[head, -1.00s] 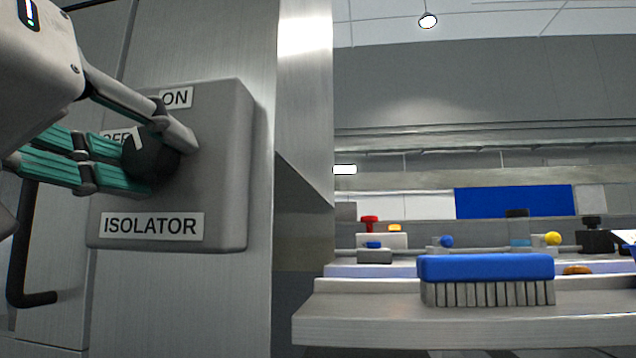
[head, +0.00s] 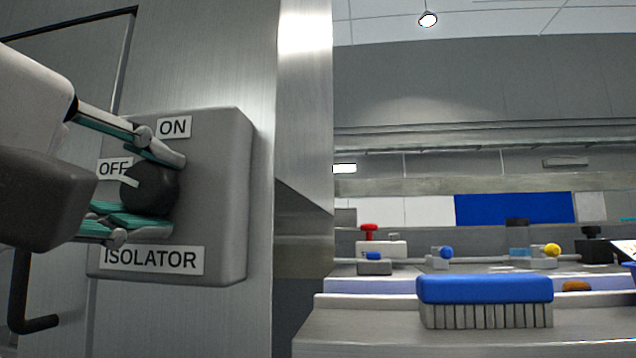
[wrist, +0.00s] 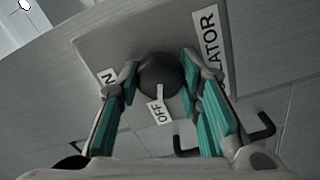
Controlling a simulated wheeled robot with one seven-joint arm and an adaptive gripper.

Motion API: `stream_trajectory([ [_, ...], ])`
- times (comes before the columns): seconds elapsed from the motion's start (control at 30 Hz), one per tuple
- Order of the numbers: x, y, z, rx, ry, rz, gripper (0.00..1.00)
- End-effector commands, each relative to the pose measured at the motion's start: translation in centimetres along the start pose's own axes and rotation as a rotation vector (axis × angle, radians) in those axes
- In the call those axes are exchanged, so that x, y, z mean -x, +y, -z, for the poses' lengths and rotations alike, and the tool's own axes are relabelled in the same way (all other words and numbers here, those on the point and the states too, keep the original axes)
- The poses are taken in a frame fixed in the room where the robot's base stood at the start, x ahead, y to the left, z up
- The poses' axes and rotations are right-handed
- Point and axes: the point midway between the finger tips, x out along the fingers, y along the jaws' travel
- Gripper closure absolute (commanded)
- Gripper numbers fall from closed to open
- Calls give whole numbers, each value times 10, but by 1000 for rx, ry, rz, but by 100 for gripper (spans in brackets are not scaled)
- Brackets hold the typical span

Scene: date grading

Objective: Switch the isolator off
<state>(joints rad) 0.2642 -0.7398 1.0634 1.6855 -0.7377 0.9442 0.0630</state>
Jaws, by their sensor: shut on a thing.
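The isolator (head: 215,215) is a grey box on a metal cabinet front, labelled ON at the top, OFF at the left and ISOLATOR below. Its round black knob (head: 158,190) has a white pointer that points left, towards the OFF label (head: 112,168). My gripper (head: 150,192) reaches in from the left, one finger above the knob and one below, shut on it. In the wrist view the knob (wrist: 158,72) sits between both fingers (wrist: 160,75), and the pointer lines up with OFF. Part of the knob is hidden by the fingers.
A black bent handle (head: 22,300) is on the cabinet at lower left. To the right, a bench (head: 400,335) carries a blue brush (head: 485,290) and several small coloured knobs and valves. The space in front of the bench looks clear.

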Motion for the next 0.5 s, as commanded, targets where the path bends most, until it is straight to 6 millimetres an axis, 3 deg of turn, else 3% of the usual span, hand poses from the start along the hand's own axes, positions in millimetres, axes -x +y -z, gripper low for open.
stream_trajectory([
  [0.5, 0, 0, 1, 35, 2, 0, 95],
])
